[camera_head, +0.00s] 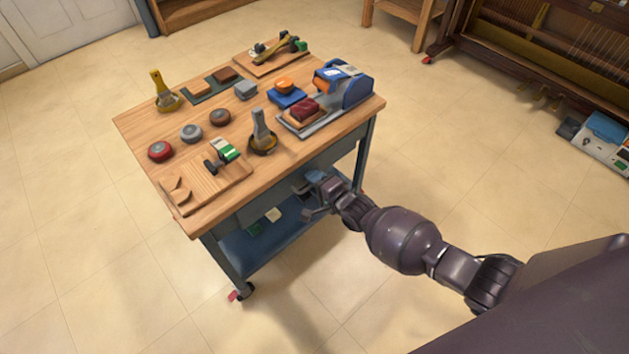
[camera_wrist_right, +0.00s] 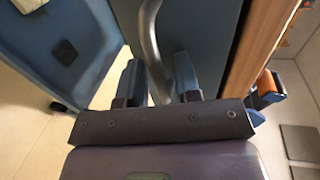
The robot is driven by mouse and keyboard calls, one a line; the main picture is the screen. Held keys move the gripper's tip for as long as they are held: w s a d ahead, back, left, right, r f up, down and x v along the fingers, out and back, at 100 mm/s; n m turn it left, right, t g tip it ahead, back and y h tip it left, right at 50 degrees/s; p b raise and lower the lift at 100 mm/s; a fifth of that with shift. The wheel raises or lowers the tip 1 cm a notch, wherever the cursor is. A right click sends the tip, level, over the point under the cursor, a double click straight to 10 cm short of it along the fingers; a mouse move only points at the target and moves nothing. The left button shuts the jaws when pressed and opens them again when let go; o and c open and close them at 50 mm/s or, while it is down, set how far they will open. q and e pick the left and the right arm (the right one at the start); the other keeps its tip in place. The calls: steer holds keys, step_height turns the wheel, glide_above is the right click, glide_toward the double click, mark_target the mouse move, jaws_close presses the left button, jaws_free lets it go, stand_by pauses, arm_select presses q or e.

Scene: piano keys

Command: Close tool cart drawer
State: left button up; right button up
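The tool cart (camera_head: 160,112) has a wooden top and a blue-grey metal frame. Its drawer front (camera_head: 270,190) is a blue-grey panel under the tabletop edge; it fills the upper middle of the right wrist view (camera_wrist_right: 205,25). I cannot tell how far the drawer stands out. A curved grey metal handle (camera_wrist_right: 150,40) runs down between the fingers of my right gripper (camera_wrist_right: 160,82). The fingers are apart, with a gap visible beside the handle. In the head view my right gripper (camera_head: 315,192) is at the cart's near side. My left gripper is not in view.
A sander (camera_head: 352,88), sanding blocks, brushes and round tins cover the cart top. A lower shelf (camera_head: 262,240) holds small items. The cart stands on casters, one with a red part (camera_head: 236,295).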

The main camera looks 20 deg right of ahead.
steer(key=shift+w+r, duration=0.1)
steer(key=shift+r, duration=0.15)
steer(key=shift+s+d+r, duration=0.1)
steer(key=shift+s, duration=0.3)
arm_select(q)
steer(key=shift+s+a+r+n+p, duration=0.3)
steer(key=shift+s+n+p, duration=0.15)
steer(key=shift+p, duration=0.95)
arm_select(e)
steer(key=v, duration=1)
steer(key=shift+f, duration=0.2)
steer(key=shift+s, duration=0.1)
